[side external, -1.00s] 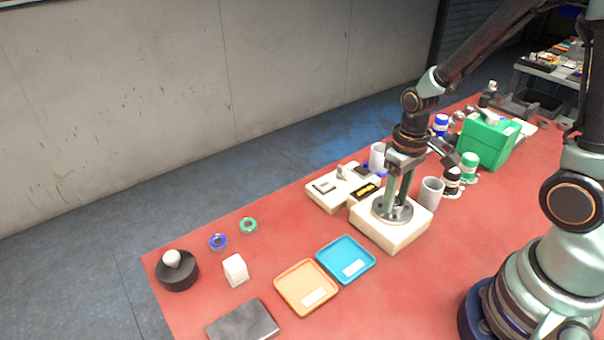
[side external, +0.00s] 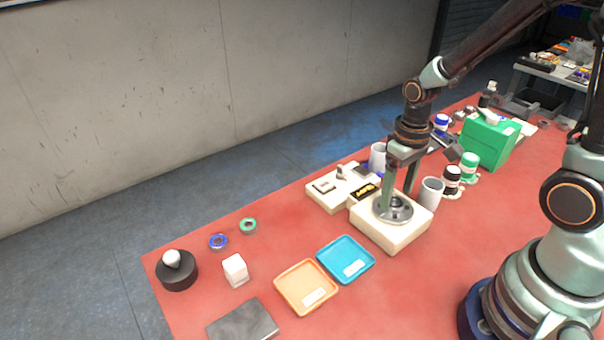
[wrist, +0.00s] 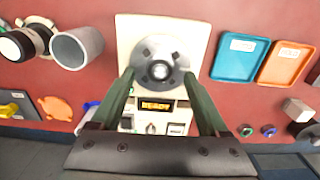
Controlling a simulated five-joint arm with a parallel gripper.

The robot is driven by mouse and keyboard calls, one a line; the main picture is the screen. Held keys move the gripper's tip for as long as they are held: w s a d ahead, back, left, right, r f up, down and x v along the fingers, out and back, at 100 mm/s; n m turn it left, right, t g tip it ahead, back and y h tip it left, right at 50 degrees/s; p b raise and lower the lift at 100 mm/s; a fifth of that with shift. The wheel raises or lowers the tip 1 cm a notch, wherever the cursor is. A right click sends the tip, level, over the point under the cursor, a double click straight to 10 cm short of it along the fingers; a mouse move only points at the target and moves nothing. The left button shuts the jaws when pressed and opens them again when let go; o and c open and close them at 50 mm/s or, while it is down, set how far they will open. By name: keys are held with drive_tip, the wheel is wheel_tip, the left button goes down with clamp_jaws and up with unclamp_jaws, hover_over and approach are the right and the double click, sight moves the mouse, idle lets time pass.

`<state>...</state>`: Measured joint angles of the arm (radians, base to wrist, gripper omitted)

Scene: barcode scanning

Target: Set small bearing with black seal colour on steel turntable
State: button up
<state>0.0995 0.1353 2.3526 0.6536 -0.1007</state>
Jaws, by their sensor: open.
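The steel turntable (side external: 380,215) is a round grey disc on the cream scanner base (side external: 395,237); it also shows in the wrist view (wrist: 150,45). A small ring with a dark middle, apparently the black-sealed bearing (wrist: 160,70), lies near the disc's centre. In the side view the bearing (side external: 396,203) is small and partly hidden by a finger, so its seal colour is hard to tell there. My gripper (wrist: 159,80) is open, its two green fingers apart on either side of the bearing. In the side view my gripper (side external: 399,198) stands low over the turntable.
A display reading READY (wrist: 157,105) is on the base. Blue (side external: 345,260) and orange (side external: 306,287) trays lie left. Blue (side external: 218,242) and green (side external: 248,225) rings and a white block (side external: 235,270) lie farther left. A grey cup (side external: 431,192) and green box (side external: 489,142) stand right.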

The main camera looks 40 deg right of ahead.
wheel_tip(320, 180, up, 10)
wheel_tip(320, 180, up, 7)
drive_tip(key=t, duration=0.6)
hover_over(395, 202)
drive_tip(key=s+a, duration=0.1)
drive_tip(key=a, duration=0.2)
drive_tip(key=shift+s+r, duration=0.2)
